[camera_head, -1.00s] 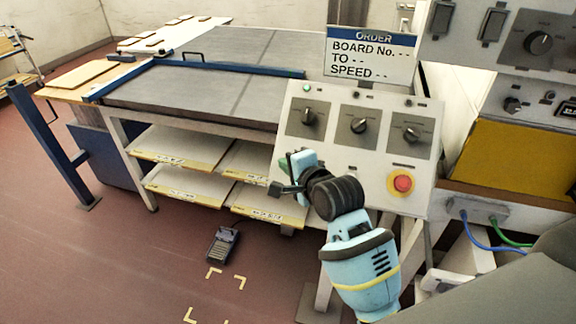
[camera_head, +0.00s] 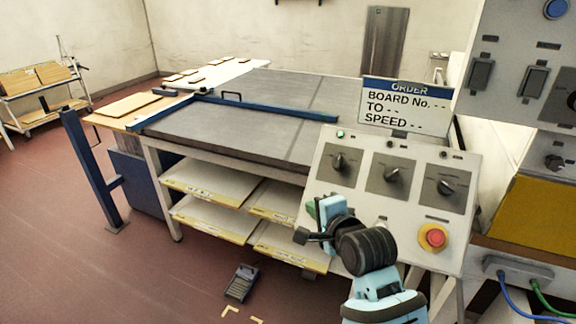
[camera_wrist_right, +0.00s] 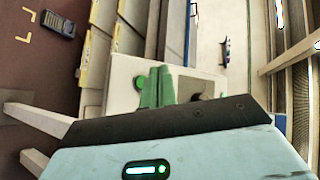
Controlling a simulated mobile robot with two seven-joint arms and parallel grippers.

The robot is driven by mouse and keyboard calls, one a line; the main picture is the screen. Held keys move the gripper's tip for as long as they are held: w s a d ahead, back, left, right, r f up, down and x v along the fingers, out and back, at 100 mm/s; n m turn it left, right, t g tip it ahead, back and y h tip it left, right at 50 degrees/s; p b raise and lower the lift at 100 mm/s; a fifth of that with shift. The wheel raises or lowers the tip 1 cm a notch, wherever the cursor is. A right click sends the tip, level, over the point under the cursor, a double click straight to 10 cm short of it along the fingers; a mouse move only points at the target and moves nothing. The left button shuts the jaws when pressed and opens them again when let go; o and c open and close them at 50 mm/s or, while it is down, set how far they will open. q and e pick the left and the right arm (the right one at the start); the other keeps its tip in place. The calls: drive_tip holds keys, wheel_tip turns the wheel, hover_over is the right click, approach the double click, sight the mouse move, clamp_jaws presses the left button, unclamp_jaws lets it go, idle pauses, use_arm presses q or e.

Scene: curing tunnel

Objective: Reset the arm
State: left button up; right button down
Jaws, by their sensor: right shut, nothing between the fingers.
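My right arm comes up from the bottom of the head view. Its gripper (camera_head: 310,222) is in front of the lower left part of the white control panel (camera_head: 405,228), with nothing held. In the right wrist view its green fingertips (camera_wrist_right: 157,88) lie close together, shut, over the panel's pale face. I cannot tell how far the fingers are from the panel. The panel carries black rotary knobs and a red stop button (camera_head: 433,237). My left gripper is not in view.
A grey conveyor table (camera_head: 230,130) with a blue rail stands behind, with shelves of boards (camera_head: 205,182) below. An ORDER sign (camera_head: 393,104) stands above the panel. A dark handheld device (camera_head: 241,282) lies on the red floor. A blue post (camera_head: 92,170) stands at left; floor between is open.

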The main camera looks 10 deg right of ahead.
drive_tip(key=s+d+f+n+g+h, duration=0.1)
drive_tip(key=s+d+f+n+g, duration=0.1)
drive_tip(key=s+f+n, duration=0.7)
drive_tip(key=s+d+f+n+g, duration=0.1)
drive_tip(key=s+d+f+n, duration=0.15)
drive_tip(key=s+f, duration=1.1)
drive_tip(key=s+f+n+g, duration=0.1)
drive_tip(key=s+f+n, duration=0.5)
drive_tip(key=s+f, duration=0.2)
drive_tip(key=shift+s+d+f, duration=0.25)
drive_tip(key=shift+s+f, duration=0.15)
drive_tip(key=shift+f, duration=0.25)
